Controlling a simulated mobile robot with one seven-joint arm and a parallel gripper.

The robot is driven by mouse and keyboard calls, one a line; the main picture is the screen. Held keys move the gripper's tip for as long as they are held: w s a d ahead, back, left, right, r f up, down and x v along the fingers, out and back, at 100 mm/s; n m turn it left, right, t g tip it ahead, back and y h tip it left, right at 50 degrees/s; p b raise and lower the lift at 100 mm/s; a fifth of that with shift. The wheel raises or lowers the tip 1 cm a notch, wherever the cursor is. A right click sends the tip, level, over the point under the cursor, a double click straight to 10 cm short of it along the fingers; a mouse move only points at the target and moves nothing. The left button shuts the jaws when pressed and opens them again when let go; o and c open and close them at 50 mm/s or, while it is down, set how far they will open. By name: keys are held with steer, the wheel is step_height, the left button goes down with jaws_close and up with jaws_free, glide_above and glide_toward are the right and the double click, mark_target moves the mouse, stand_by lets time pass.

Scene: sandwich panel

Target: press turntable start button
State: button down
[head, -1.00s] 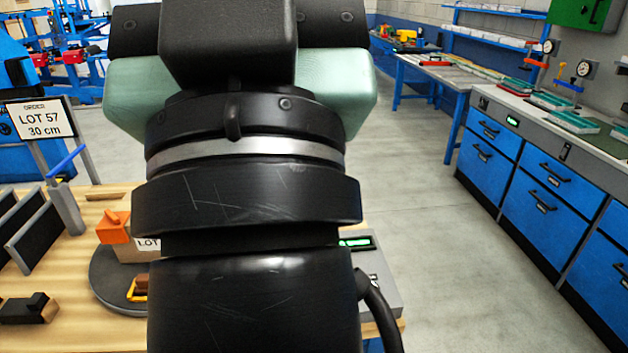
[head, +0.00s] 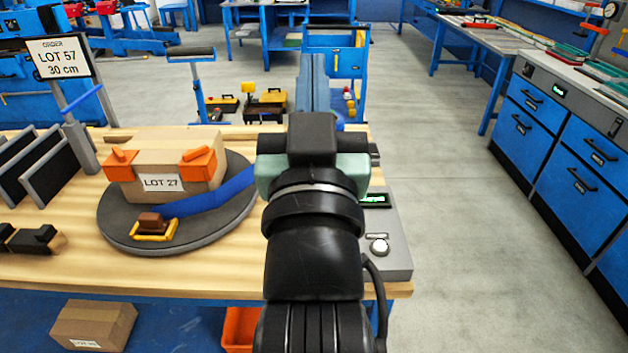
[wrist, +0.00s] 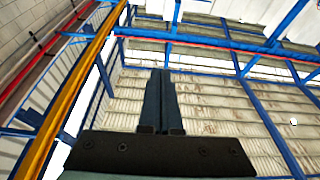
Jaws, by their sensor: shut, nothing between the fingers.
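The dark round turntable (head: 190,238) lies on the wooden bench in the head view. A grey control box (head: 395,262) stands at its right, with a round white button (head: 379,246) and a green lit display (head: 374,198). My arm hides the box's left part. My gripper (head: 313,60) is shut and empty, its fingers pointing up, beyond and left of the button and not touching it. In the wrist view my gripper (wrist: 159,75) shows closed fingers against the ceiling; neither button nor turntable is there.
A cardboard box (head: 165,170) marked LOT 27 with orange clamps sits on the turntable, beside a blue strap (head: 222,190) and a yellow-framed brown piece (head: 153,226). An order sign (head: 60,58) reads LOT 57, 30 cm. Open floor (head: 450,250) lies right of the bench.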

step_height(320, 180, down, 33)
steer(key=w+g+b, duration=0.2)
steer(key=g+b, duration=0.3)
steer(key=g, duration=0.1)
steer(key=shift+f+g, duration=0.2)
steer(key=shift+g, duration=0.2)
steer(key=shift+w+d, duration=0.1)
steer(key=b+x, duration=0.1)
steer(key=x, duration=0.9)
steer(key=shift+w, duration=0.1)
step_height(320, 180, down, 3)
steer(key=shift+r, duration=0.15)
steer(key=shift+f+b, duration=0.3)
steer(key=shift+f, duration=0.35)
